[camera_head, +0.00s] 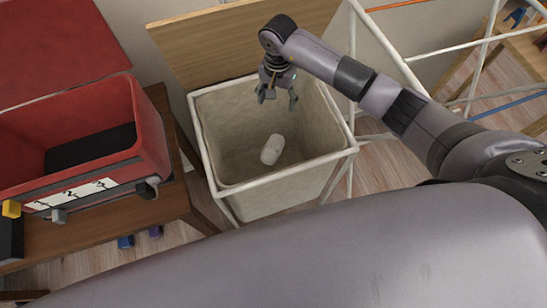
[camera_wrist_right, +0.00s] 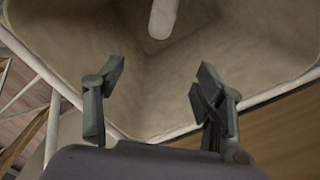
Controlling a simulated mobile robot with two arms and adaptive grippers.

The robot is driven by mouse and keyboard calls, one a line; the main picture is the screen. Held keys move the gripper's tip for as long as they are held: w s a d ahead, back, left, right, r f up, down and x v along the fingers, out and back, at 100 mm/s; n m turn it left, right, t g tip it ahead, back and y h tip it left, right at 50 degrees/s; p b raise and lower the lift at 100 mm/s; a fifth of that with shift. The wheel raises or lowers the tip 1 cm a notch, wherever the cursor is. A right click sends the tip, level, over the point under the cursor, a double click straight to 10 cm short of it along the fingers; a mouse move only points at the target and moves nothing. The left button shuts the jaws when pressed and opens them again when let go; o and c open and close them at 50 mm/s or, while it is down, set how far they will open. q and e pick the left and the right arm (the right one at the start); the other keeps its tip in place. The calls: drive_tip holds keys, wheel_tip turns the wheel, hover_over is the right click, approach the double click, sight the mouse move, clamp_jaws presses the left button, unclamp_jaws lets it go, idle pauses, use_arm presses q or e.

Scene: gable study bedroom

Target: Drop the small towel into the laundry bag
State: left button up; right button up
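The small towel (camera_head: 272,149) is a white roll inside the open laundry bag (camera_head: 241,205), a beige fabric bag on a white frame. It also shows in the right wrist view (camera_wrist_right: 163,18) at the top edge, partly cut off. I cannot tell whether it rests on the bag's bottom or is still in the air. My right gripper (camera_head: 278,101) is over the bag's opening near the back rim, fingers spread and empty, apart from the towel. The right wrist view shows the two open fingers (camera_wrist_right: 160,78) with nothing between them. My left gripper is not in view.
A wooden lid (camera_head: 235,45) stands raised behind the bag. A red box (camera_head: 120,110) with an open lid sits on a wooden table (camera_head: 110,222) at left. White rails (camera_head: 440,48) and a wooden surface (camera_head: 525,50) are at right. Small objects lie on the floor below the table.

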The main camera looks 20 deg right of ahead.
drive_tip(key=shift+o, duration=0.8)
drive_tip(key=shift+r, duration=0.1)
wheel_tip(320, 180, up, 12)
idle(0.4)
